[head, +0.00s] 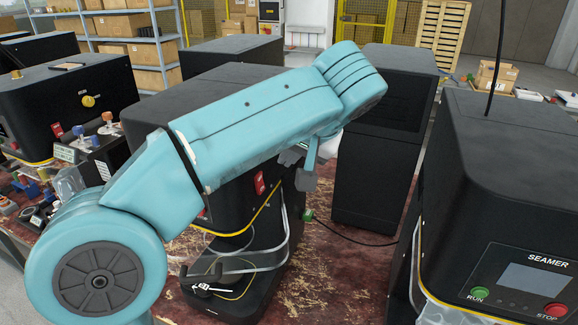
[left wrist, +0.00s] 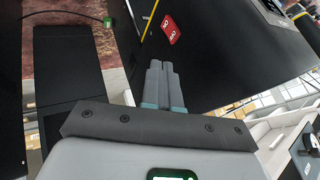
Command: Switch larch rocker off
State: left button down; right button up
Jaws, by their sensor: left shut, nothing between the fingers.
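A red rocker switch (head: 260,183) is set in the black face of the middle machine (head: 225,150), partly behind my left arm. In the left wrist view the red rocker (left wrist: 168,29) has white lettering and lies just beyond the fingertips. I cannot read a larch label on it. My left gripper (head: 306,182) is shut and empty, in front of the machine and to the right of the rocker in the head view. Its closed fingers (left wrist: 160,64) point toward the rocker, with a gap appearing between them. My right gripper is out of view.
Another red rocker (head: 56,131) is on the left machine (head: 90,100). The seamer (head: 520,200) with its RUN and STOP buttons stands at right. A tall black cabinet (head: 380,150) stands behind.

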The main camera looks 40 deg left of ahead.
pick_arm(q)
jog(key=shift+v, duration=1.75)
